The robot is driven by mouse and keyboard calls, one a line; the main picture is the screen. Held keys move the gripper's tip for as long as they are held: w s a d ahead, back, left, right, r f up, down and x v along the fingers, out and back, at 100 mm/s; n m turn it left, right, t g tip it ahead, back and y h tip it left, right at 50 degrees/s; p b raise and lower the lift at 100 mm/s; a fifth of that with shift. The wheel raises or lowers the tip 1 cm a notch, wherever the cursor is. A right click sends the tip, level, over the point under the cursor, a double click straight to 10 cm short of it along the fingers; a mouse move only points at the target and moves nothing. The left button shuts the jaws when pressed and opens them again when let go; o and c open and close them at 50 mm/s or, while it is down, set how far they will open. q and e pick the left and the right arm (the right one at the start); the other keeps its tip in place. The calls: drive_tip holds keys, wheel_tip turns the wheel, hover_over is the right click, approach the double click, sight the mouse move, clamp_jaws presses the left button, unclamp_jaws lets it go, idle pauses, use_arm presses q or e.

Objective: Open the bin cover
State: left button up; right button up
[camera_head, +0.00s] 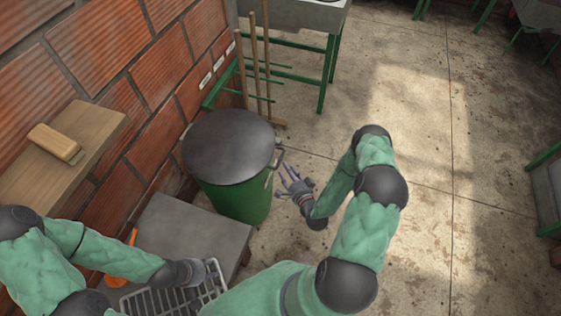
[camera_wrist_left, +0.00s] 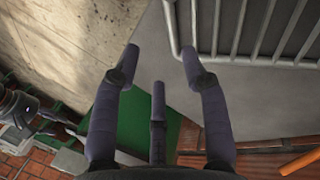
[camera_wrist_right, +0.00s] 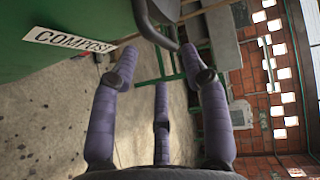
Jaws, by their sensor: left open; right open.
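The green bin (camera_head: 240,200) stands on the floor by the brick wall, its dark grey round cover (camera_head: 228,146) lying flat on top. A grey handle (camera_head: 280,157) sticks out at the cover's right side. My right gripper (camera_head: 289,178) is open and empty, just right of and below the handle. In the right wrist view, the handle (camera_wrist_right: 152,30) curves between and beyond my open fingertips (camera_wrist_right: 157,58); contact cannot be told. The bin's green side (camera_wrist_right: 65,35) carries a COMPOST label. My left gripper (camera_head: 212,272) is open and empty by a metal rack.
The metal rack (camera_head: 160,300) and a grey slab (camera_head: 190,232) lie near my left arm. A wooden shelf (camera_head: 85,135) with a wooden block is on the brick wall. Wooden poles (camera_head: 256,70) stand behind the bin. The concrete floor (camera_head: 430,130) on the right is clear.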

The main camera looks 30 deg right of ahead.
sight(280, 160)
use_arm(q)
wheel_tip(280, 160, down, 2)
drive_tip(key=shift+b, duration=0.85)
use_arm(e)
drive_tip(key=w, duration=0.4)
drive_tip(key=w+f, duration=0.1)
drive_tip(key=w, duration=0.1)
drive_tip(key=shift+w+d, duration=0.25)
drive_tip(key=shift+w, duration=0.1)
clamp_jaws()
